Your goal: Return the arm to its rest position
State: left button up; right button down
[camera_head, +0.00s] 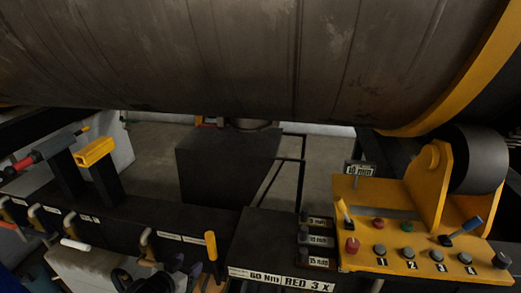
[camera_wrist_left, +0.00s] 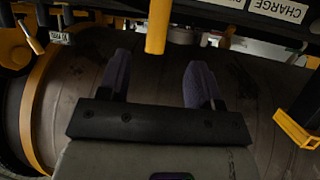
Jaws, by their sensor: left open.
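My left gripper (camera_head: 185,270) is low in the head view, in front of the dark rack, partly cut off by the bottom edge. In the left wrist view, its two purple-grey fingers (camera_wrist_left: 160,82) stand well apart with nothing held between them. A yellow handle (camera_wrist_left: 158,25) hangs beyond the fingertips there; a yellow-handled lever (camera_head: 211,245) stands just right of the gripper in the head view. I cannot tell whether the fingers touch it. My right gripper is in neither view.
A large dark cylinder (camera_head: 230,55) spans the top. A yellow control panel (camera_head: 400,263) with buttons and levers stands at right. A black rack (camera_head: 130,222) with several handles runs along the left. A yellow-topped post (camera_head: 95,152) rises there. Labelled sockets (camera_head: 303,240) sit in the middle.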

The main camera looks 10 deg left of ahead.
pick_arm(q)
jog(key=s+r+m+g+y+p, duration=0.1)
jog(key=s+r+m+g+y, duration=0.3)
jog(key=s, duration=0.6)
jog(key=s+d+f+n+g+p, duration=0.1)
jog(key=s+f, duration=0.2)
jog(key=s, duration=0.6)
jog(key=s+d+f+n+g+p, duration=0.2)
jog(key=s+f, duration=0.1)
jog(key=s, duration=0.6)
jog(key=s+d+f+n+g+p, duration=0.2)
jog(key=s+f, duration=0.1)
jog(key=s, duration=0.6)
jog(key=shift+s+h, duration=0.2)
jog(key=shift+h, duration=0.2)
